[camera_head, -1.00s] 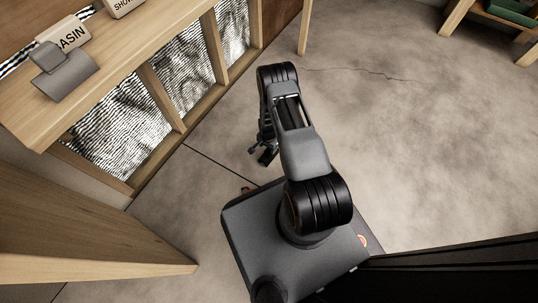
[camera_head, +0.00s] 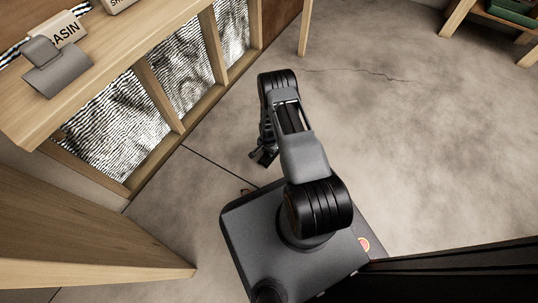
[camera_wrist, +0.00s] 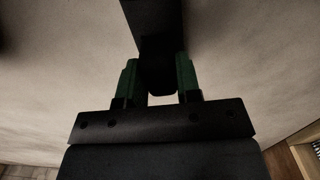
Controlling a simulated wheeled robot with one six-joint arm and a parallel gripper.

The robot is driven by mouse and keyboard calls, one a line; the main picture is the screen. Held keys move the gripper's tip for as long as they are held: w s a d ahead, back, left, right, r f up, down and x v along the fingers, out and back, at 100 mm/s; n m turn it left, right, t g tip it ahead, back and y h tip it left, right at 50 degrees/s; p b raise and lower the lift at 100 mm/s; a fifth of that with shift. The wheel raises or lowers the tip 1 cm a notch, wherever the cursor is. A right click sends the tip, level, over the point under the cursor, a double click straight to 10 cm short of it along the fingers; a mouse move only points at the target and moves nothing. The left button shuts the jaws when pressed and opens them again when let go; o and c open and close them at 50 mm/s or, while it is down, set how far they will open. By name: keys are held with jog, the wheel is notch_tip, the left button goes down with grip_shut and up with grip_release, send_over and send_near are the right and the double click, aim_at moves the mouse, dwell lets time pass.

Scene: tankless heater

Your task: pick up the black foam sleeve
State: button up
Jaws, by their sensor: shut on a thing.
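The black foam sleeve (camera_wrist: 152,32) shows in the wrist view as a dark length running from the top edge down between the two green fingers of my gripper (camera_wrist: 158,78). My gripper is shut on it, one finger on each side, and the sleeve's near end is between the fingers. The far end runs out of the picture. In the head view my gripper (camera_head: 262,156) hangs below my arm, over the concrete floor. The sleeve cannot be made out there.
A wooden bench (camera_head: 118,92) with a grey bracket-like piece (camera_head: 58,72) and a BASIN sign (camera_head: 66,31) is at the left. Silvery wall panels (camera_head: 112,140) lie beneath. A wooden board (camera_head: 85,235) stands at lower left. The floor (camera_head: 420,160) at right is clear.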

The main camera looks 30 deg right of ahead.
grip_shut()
jog(key=shift+r+p, duration=0.4)
jog(key=shift+r, duration=0.3)
jog(key=r+p, duration=0.1)
jog(key=r, duration=0.1)
jog(key=shift+s+r+p, duration=0.2)
jog(key=shift+r+p, duration=0.15)
jog(key=shift+r, duration=0.05)
jog(key=s+a+r+p, duration=0.2)
jog(key=s+r+p, duration=0.5)
jog(key=s, duration=0.6)
jog(key=shift+s+a+r, duration=0.2)
jog(key=shift+a+r, duration=0.15)
jog(key=shift+r, duration=0.55)
